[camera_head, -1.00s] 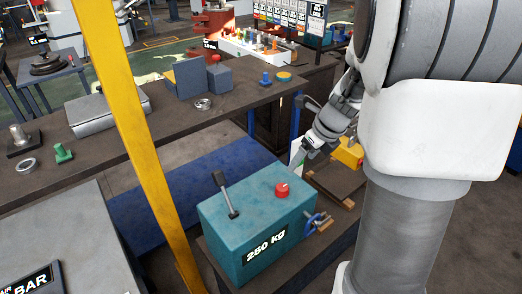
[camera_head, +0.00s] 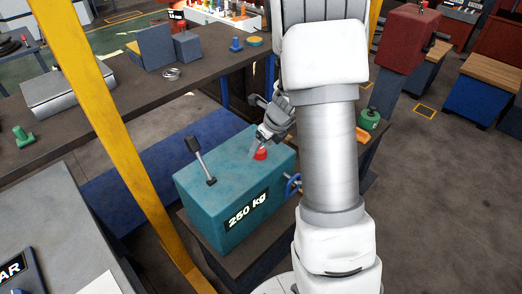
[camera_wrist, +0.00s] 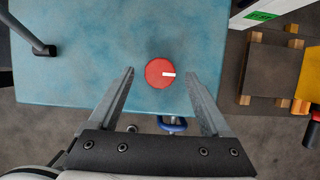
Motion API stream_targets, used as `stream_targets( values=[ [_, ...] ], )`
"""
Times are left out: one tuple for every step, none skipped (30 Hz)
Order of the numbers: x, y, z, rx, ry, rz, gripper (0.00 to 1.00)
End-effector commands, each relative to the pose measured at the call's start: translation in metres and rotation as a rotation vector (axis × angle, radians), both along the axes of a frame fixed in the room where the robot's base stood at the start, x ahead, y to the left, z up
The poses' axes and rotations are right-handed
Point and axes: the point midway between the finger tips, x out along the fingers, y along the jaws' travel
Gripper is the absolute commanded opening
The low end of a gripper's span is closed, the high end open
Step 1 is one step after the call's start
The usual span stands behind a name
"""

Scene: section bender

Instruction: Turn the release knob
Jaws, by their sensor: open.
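The release knob (camera_wrist: 158,73) is a round red knob with a white mark on top of the teal box labelled 250 kg (camera_head: 190,188). In the wrist view its white mark points right. My gripper (camera_wrist: 160,78) is open, with one finger to each side of the knob and clear gaps between. In the head view my gripper (camera_head: 258,147) is just above the knob (camera_head: 260,154) and partly hides it. Whether the fingertips are down at knob height is hard to tell.
A black-handled lever (camera_head: 202,162) stands on the box left of the knob. A blue handwheel (camera_head: 293,184) sits on its side. A yellow post (camera_head: 115,135) rises at left. A dark workbench (camera_head: 80,125) with blocks lies behind.

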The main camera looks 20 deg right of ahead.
Motion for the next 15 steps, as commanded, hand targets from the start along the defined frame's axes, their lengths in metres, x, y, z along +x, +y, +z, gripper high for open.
stream_targets(
  values=[
    [0.0017,0.0006,-0.0062,0.000,0.001,0.000,0.82],
    [0.0026,0.0008,-0.0081,0.001,0.001,-0.001,0.82],
    [0.0036,0.0010,-0.0100,0.001,0.000,-0.002,0.82],
    [0.0042,0.0013,-0.0110,0.001,0.000,-0.002,0.82],
    [0.0046,0.0014,-0.0118,0.001,-0.001,-0.002,0.82],
    [0.0050,0.0016,-0.0123,0.000,-0.001,-0.002,0.82],
    [0.0052,0.0017,-0.0126,0.000,-0.001,-0.001,0.82],
    [0.0052,0.0017,-0.0128,0.000,-0.001,-0.001,0.82],
    [0.0053,0.0018,-0.0127,0.000,-0.001,-0.001,0.82],
    [0.0053,0.0017,-0.0126,0.000,-0.001,-0.001,0.82],
    [0.0052,0.0018,-0.0125,0.000,-0.001,-0.001,0.82],
    [0.0052,0.0018,-0.0125,0.000,-0.001,-0.001,0.82],
    [0.0052,0.0018,-0.0125,0.000,-0.001,-0.001,0.82],
    [0.0052,0.0018,-0.0125,0.001,-0.001,-0.001,0.80],
    [0.0051,0.0019,-0.0125,0.001,-0.001,-0.001,0.73]
  ],
)
